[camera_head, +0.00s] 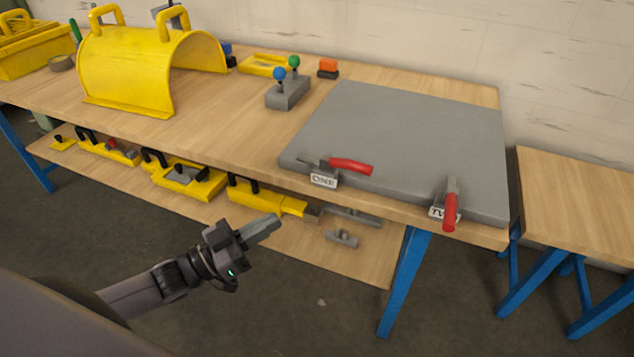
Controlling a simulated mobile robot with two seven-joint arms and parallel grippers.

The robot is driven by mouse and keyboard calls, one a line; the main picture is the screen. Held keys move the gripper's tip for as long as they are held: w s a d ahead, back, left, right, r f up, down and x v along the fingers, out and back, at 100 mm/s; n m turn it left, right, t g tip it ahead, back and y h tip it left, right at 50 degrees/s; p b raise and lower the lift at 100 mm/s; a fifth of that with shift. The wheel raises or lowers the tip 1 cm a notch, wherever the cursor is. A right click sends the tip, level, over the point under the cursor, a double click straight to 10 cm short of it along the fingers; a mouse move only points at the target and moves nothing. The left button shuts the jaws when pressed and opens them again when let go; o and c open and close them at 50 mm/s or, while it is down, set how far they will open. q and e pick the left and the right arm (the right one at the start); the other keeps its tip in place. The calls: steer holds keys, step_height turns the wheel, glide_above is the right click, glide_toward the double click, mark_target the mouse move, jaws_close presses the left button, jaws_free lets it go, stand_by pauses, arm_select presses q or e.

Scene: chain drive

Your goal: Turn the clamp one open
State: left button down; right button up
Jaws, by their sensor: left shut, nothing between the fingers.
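Clamp one is at the front left of a grey plate (415,130) on the workbench. Its red handle (350,166) lies nearly level, pointing right, above a white label reading ONE (324,181). A second clamp with a red handle (450,211) stands at the plate's front right, its label partly hidden by the handle. My left gripper (268,226) is shut and empty, in front of the bench and lower left of clamp one, well apart from it. My right gripper is not in view.
A grey block with blue and green knobs (288,93) stands behind the plate's left edge. A yellow curved cover (130,70) stands at the left. A lower shelf (370,259) holds several yellow tools. Another table (580,195) stands at the right.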

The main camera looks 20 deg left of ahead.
arm_select(q)
glide_toward(350, 166)
steer(key=d, duration=0.2)
steer(key=w+d, duration=0.1)
steer(key=d, duration=0.1)
steer(key=shift+w+r+p, duration=0.2)
steer(key=shift+r+p, duration=0.05)
steer(key=shift+p, duration=0.15)
stand_by(0.4)
